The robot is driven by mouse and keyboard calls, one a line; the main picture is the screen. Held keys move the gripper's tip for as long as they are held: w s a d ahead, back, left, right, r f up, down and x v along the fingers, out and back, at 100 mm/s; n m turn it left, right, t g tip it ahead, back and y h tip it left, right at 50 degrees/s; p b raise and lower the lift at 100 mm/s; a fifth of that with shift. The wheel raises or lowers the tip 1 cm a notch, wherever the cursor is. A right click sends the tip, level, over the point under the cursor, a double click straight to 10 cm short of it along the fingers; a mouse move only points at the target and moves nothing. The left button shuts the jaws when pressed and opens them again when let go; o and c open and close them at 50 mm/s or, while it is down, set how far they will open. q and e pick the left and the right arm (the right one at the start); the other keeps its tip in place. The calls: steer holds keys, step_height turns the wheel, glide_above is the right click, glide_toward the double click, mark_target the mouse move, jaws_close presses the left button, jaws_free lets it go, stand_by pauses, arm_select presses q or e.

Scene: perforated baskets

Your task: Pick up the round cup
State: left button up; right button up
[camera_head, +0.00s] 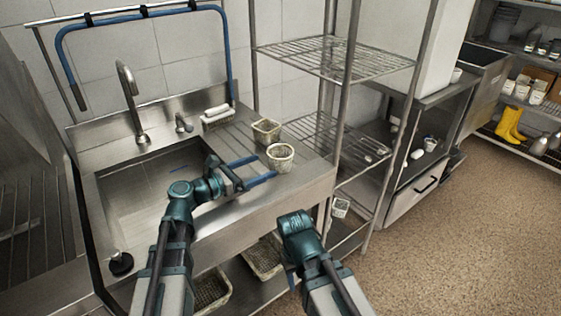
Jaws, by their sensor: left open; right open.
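A round perforated cup (280,158), light-coloured, stands upright on the steel counter to the right of the sink. My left gripper (267,169) is open, with its two blue fingers pointing right towards the cup. One finger lies along the cup's back left and the other along its front left. I cannot tell whether either finger touches it. My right gripper (292,281) is low in front of the counter, away from the cup, and its fingers are mostly hidden behind its own wrist.
A square perforated basket (266,131) stands just behind the cup. A white-topped basket (216,115) is further left, near the faucet (131,100). The sink basin (130,190) lies left. A wire rack (335,58) stands right of the counter. Baskets (212,292) sit on the lower shelf.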

mark_target(270, 162)
arm_select(q)
steer(key=shift+w+d, duration=0.3)
steer(key=shift+d, duration=0.2)
steer(key=x, duration=0.5)
steer(key=shift+w+d+r, duration=0.1)
steer(key=shift+w+r, duration=0.05)
steer(key=shift+w, duration=0.05)
steer(key=shift+s, duration=0.1)
steer(key=c, duration=1)
